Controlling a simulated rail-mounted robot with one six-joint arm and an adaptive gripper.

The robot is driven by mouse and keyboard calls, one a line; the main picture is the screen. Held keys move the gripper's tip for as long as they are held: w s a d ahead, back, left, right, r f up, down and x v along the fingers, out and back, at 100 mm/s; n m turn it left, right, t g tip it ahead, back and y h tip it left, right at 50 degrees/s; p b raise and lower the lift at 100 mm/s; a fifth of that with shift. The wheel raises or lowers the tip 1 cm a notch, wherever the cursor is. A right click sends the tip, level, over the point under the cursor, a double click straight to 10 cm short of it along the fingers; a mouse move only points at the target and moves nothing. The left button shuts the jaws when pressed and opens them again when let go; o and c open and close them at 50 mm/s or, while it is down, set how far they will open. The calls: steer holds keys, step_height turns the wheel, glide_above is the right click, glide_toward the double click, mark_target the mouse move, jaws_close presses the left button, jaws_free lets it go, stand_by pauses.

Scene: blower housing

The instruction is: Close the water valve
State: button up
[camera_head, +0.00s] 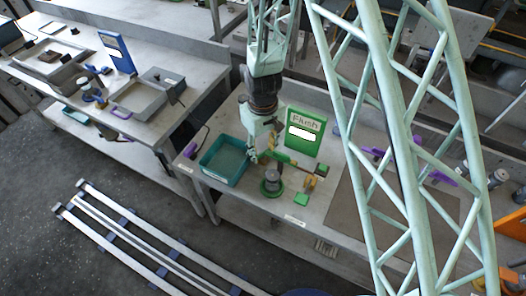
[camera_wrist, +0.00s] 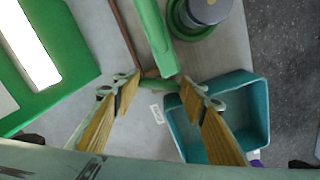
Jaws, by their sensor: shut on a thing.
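The water valve shows as a long green lever (camera_head: 283,159) by a round grey body on a green base (camera_head: 271,187), on the bench in the head view. In the wrist view the green lever (camera_wrist: 153,32) runs down from the top edge, with the round grey-capped part (camera_wrist: 205,10) right of it. My gripper (camera_head: 258,157) is at the lever's left end, above the bench. In the wrist view the fingertips of my gripper (camera_wrist: 160,88) stand on either side of a short green piece at the lever's end, shut on it. The exact contact is small and hard to see.
A teal tray (camera_head: 206,174) sits close left of the valve. A green "Flush" sign (camera_head: 304,149) stands behind it. A small green block (camera_head: 301,199) and yellow-orange parts (camera_head: 311,182) lie to the right. Pale lattice structure crosses the right of the head view.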

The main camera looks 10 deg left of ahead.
mark_target(263, 153)
steer(key=o, duration=0.9)
steer(key=shift+c, duration=0.2)
steer(key=shift+r, duration=0.1)
steer(key=shift+r, duration=3.85)
steer(key=shift+c, duration=0.4)
